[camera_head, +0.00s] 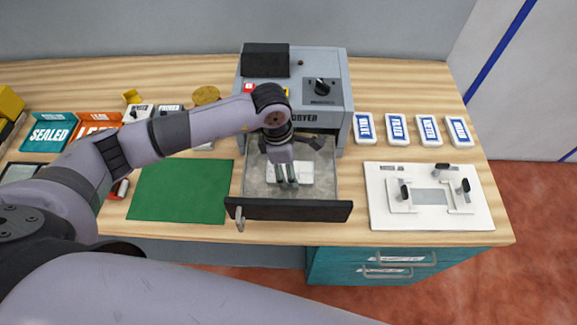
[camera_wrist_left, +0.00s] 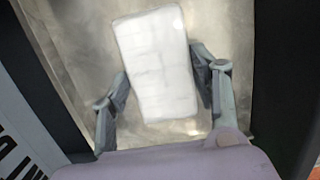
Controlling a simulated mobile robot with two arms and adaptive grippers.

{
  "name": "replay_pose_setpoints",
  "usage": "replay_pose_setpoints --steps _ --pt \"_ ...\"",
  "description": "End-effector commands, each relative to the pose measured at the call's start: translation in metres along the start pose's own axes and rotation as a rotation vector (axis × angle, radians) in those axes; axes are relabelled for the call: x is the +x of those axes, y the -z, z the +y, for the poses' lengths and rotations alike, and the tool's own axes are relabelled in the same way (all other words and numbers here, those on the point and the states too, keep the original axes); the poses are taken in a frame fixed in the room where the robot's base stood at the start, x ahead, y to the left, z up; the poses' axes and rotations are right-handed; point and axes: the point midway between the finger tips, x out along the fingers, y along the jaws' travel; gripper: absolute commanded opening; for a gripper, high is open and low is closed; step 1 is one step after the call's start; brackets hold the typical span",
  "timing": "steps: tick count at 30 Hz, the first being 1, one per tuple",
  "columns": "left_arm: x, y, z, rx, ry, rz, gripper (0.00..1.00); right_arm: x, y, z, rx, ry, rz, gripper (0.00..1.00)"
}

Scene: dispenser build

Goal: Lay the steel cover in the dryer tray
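The dryer tray (camera_head: 256,184) is pulled out from the grey dryer (camera_head: 341,90), with a dark front panel and a bare metal floor. A pale, whitish rectangular plate (camera_head: 305,170) lies flat on its floor; it looks like the cover, though I cannot tell its material. In the left wrist view the plate (camera_wrist_left: 155,65) shows faint lines and lies slightly tilted in the picture. My left gripper (camera_head: 287,177) reaches down into the tray over the plate. Its fingers (camera_wrist_left: 160,72) are apart, one on each long side of the plate; contact is unclear. My right gripper is out of view.
A green mat (camera_head: 180,190) lies left of the tray. A white fixture board (camera_head: 380,215) with black clamps stands to the right, and several blue-and-white labelled blocks (camera_head: 397,130) stand behind it. Signed bins (camera_head: 50,132) are at the left. The tray's walls are close around my gripper.

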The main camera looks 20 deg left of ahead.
Motion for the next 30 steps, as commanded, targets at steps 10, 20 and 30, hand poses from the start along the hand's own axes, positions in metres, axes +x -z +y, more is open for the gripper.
replay_pose_setpoints --steps 10,20,30 --pt "-0.001 0.0 0.0 -0.001 0.0 0.001 0.75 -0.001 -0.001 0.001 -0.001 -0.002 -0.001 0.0" --pt "-0.007 -0.001 0.001 0.0 -0.002 -0.001 0.75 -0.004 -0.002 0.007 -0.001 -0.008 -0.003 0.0" --pt "-0.074 0.0 0.002 0.002 -0.007 -0.002 0.75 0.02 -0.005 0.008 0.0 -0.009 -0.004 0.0"
